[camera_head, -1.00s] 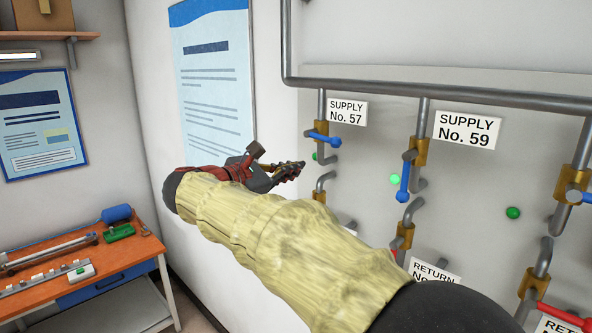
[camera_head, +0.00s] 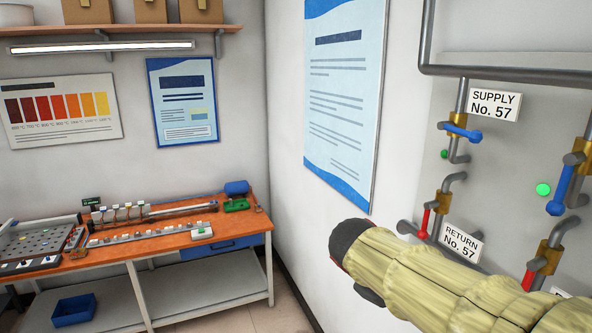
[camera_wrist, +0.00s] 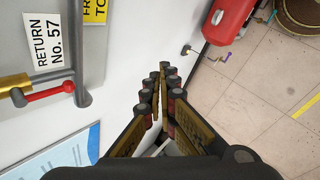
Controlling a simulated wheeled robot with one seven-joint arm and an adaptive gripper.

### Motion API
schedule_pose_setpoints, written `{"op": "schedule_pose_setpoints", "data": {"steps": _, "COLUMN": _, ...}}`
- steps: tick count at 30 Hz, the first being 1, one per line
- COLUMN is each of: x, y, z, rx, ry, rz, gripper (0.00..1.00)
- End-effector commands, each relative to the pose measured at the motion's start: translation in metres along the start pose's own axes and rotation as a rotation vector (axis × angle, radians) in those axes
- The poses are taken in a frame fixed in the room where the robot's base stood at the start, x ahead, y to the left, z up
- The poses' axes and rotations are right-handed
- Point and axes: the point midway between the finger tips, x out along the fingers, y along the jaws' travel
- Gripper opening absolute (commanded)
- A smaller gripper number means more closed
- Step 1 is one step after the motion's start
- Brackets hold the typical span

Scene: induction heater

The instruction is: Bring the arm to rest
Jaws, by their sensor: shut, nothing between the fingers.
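My arm, in a pale yellow sleeve, reaches in from the lower right of the head view, in front of the wall panel. My gripper is hidden behind the arm's dark end there. In the wrist view my gripper (camera_wrist: 160,88) is shut, its fingers together and nothing between them. It points along the white wall with the floor beyond, apart from the pipes.
The panel carries pipes and valves, including the blue supply No. 57 handle (camera_head: 462,132) and the red return No. 57 handle (camera_head: 425,222). An orange workbench (camera_head: 165,240) stands at left. A red tank (camera_wrist: 229,20) is beyond my gripper. Open floor lies beside it.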

Motion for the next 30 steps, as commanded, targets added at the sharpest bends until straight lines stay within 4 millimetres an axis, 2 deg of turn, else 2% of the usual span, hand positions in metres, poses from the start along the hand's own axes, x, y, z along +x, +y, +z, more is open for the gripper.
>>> {"op": "schedule_pose_setpoints", "data": {"steps": 1, "x": 0.017, "y": -0.036, "z": 0.012, "rx": 0.088, "ry": 0.028, "rz": -0.061, "gripper": 0.0}}
{"op": "schedule_pose_setpoints", "data": {"steps": 3, "x": 0.029, "y": -0.081, "z": 0.026, "rx": 0.223, "ry": 0.067, "rz": -0.153, "gripper": 0.0}}
{"op": "schedule_pose_setpoints", "data": {"steps": 6, "x": 0.042, "y": -0.138, "z": 0.043, "rx": 0.405, "ry": 0.113, "rz": -0.268, "gripper": 0.0}}
{"op": "schedule_pose_setpoints", "data": {"steps": 9, "x": 0.054, "y": -0.186, "z": 0.056, "rx": 0.557, "ry": 0.149, "rz": -0.361, "gripper": 0.0}}
{"op": "schedule_pose_setpoints", "data": {"steps": 15, "x": 0.079, "y": -0.261, "z": 0.08, "rx": 0.767, "ry": 0.215, "rz": -0.476, "gripper": 0.0}}
{"op": "schedule_pose_setpoints", "data": {"steps": 18, "x": 0.092, "y": -0.286, "z": 0.092, "rx": 0.825, "ry": 0.24, "rz": -0.491, "gripper": 0.0}}
{"op": "schedule_pose_setpoints", "data": {"steps": 20, "x": 0.099, "y": -0.293, "z": 0.098, "rx": 0.847, "ry": 0.257, "rz": -0.481, "gripper": 0.0}}
{"op": "schedule_pose_setpoints", "data": {"steps": 30, "x": 0.112, "y": -0.295, "z": 0.109, "rx": 0.9, "ry": 0.296, "rz": -0.44, "gripper": 0.0}}
